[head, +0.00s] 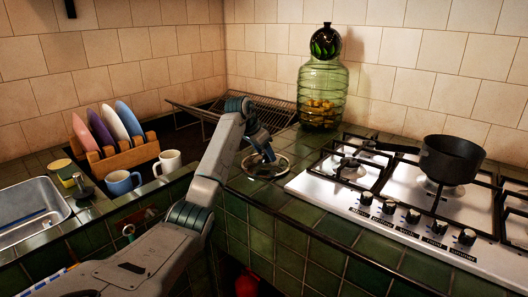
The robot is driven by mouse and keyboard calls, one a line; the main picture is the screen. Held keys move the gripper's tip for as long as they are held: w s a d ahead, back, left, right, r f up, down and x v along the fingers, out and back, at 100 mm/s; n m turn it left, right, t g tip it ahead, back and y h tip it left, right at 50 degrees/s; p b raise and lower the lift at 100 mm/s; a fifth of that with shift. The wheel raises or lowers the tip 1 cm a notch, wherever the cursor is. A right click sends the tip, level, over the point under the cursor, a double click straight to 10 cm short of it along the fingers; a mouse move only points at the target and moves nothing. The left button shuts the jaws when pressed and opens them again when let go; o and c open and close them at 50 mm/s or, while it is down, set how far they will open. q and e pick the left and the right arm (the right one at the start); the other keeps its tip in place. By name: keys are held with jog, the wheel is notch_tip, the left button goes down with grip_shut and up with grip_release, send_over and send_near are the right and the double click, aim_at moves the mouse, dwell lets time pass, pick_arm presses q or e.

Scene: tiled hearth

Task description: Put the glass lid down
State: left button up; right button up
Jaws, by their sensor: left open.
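The glass lid (265,167) lies on the green tiled counter, just left of the white stove. It is a round, clear disc with a metal rim. My left gripper (264,152) is directly over the lid's middle and is open. The fingers are small and dark here, so I cannot tell whether they touch the lid's knob. My left arm comes in from the lower left and reaches across the counter's front edge. My right gripper is not in view.
The stove (370,215) with a black pot (452,158) is on the right. A green glass jar (321,95) stands behind the lid. A wire rack (215,112) is behind my arm. A blue mug (122,182), a white mug (168,162) and a wooden plate rack (118,157) stand left.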

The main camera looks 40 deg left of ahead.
pick_arm(q)
jog(key=shift+r, duration=0.1)
jog(key=v, duration=1.2)
jog(key=shift+w, duration=0.1)
